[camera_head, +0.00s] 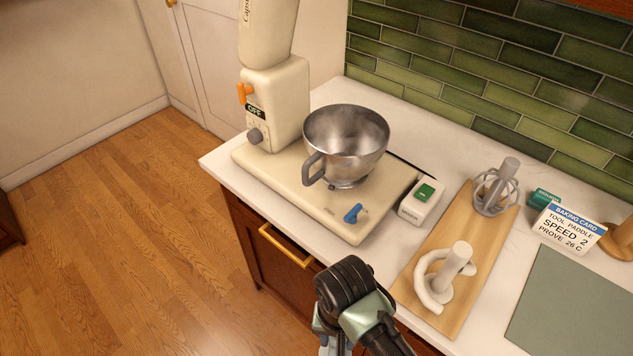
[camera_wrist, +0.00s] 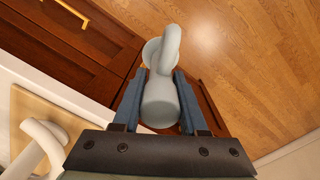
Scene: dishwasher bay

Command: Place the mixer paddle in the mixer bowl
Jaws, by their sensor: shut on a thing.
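My gripper (camera_wrist: 159,98) is shut on a pale grey attachment, which I take to be the mixer paddle (camera_wrist: 160,103). Its thick round shaft sits between the blue fingers and its curved end points away from my wrist. In the head view my gripper (camera_head: 327,342) is at the bottom, in front of the counter edge, and my arm hides the paddle. The steel mixer bowl (camera_head: 345,135) stands upright on the cream mixer base (camera_head: 300,185), open at the top and with its handle at the left. The visible inside of the bowl looks empty.
The mixer head (camera_head: 266,30) is tilted up, left of the bowl. A wooden board (camera_head: 430,262) holds a whisk (camera_head: 495,187) and a white hook-shaped tool (camera_head: 447,274). A card (camera_head: 569,230) stands at right.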

